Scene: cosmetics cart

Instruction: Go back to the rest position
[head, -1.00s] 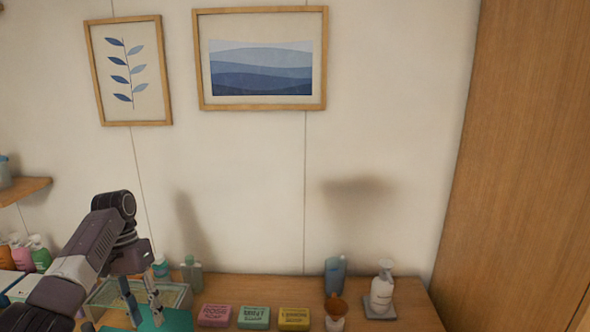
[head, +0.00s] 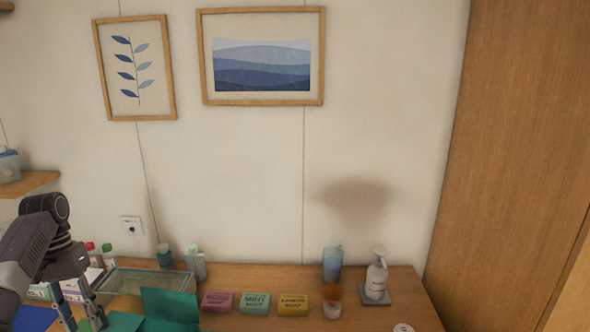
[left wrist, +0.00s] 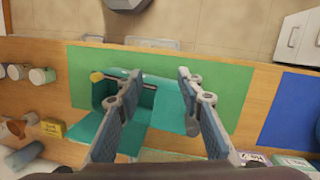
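My left gripper (head: 82,318) hangs over the left end of the wooden counter in the head view. In the left wrist view its two fingers (left wrist: 150,95) are spread wide with nothing held between them. Below them an open teal case (left wrist: 125,118) lies on a green mat (left wrist: 225,85); the teal case also shows at the bottom of the head view (head: 168,305). A dark rod with a yellow end (left wrist: 97,77) lies at the case. My right gripper is in neither view.
A glass tray (head: 150,280) stands behind the case. Pink (head: 217,300), mint (head: 255,303) and yellow (head: 293,304) soap boxes stand in a row. A blue cup (head: 332,263) and a pump bottle (head: 376,275) are further right. A blue mat (left wrist: 290,110) lies apart from the green one.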

